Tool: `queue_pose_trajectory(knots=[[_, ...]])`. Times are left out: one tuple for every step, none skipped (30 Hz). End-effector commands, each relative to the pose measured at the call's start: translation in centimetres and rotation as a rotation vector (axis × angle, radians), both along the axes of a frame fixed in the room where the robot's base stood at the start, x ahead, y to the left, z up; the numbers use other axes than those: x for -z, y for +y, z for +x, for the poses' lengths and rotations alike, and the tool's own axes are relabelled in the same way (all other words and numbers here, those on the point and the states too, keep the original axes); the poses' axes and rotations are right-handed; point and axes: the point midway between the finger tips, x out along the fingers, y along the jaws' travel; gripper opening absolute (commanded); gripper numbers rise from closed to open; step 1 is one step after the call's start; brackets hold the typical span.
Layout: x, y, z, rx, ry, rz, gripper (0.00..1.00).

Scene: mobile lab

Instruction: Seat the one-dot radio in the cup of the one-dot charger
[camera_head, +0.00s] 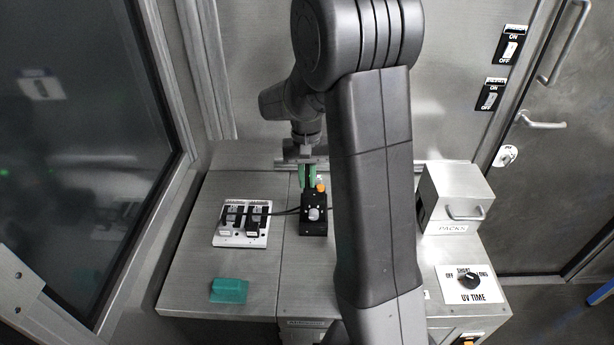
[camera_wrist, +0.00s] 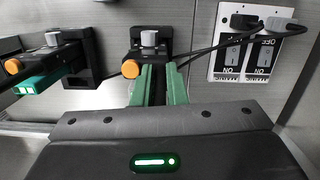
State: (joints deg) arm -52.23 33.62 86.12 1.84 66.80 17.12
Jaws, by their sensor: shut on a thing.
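My gripper (camera_wrist: 158,80) has green fingers closed on a narrow dark thing (camera_wrist: 157,88). In the head view my gripper (camera_head: 307,178) is low at the rear of a black charger-like unit (camera_head: 314,227). A second black unit (camera_wrist: 68,52) is at left in the wrist view, with a teal block (camera_wrist: 42,83) bearing two white marks. My arm hides this unit in the head view.
A white socket plate (camera_head: 240,240) with black plugs lies left of the unit, cables running to it. A teal block (camera_head: 229,291) lies near the front left edge. A metal box labelled PACKS (camera_head: 452,200) and a UV TIME dial (camera_head: 470,282) are at right.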

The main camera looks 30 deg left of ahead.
Motion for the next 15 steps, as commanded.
queue_pose_trajectory(knots=[[0.19,0.01,0.02,0.0,0.0,0.0,0.0],[0.26,0.01,0.02,0.0,-0.001,0.001,0.0],[0.36,0.01,0.02,0.0,-0.001,0.001,0.0],[0.45,0.01,0.02,0.0,-0.001,0.001,0.0],[0.52,0.01,0.02,0.0,-0.001,0.001,0.0],[0.62,0.01,0.01,0.0,-0.001,0.001,0.0],[0.7,0.01,0.01,0.0,-0.001,0.001,0.0],[0.77,0.01,0.01,0.0,-0.001,0.001,0.0],[0.87,0.01,0.01,0.0,-0.001,0.001,0.0],[0.94,0.01,0.01,0.0,-0.001,0.001,0.0],[1.0,0.01,0.01,0.0,-0.001,0.001,0.0],[0.88,0.01,0.01,0.0,-0.001,0.001,0.2],[0.87,0.01,0.01,0.0,-0.001,0.001,0.26],[0.87,0.01,0.01,0.0,-0.001,0.001,0.32],[0.87,0.01,0.0,0.0,-0.001,0.001,0.38]])
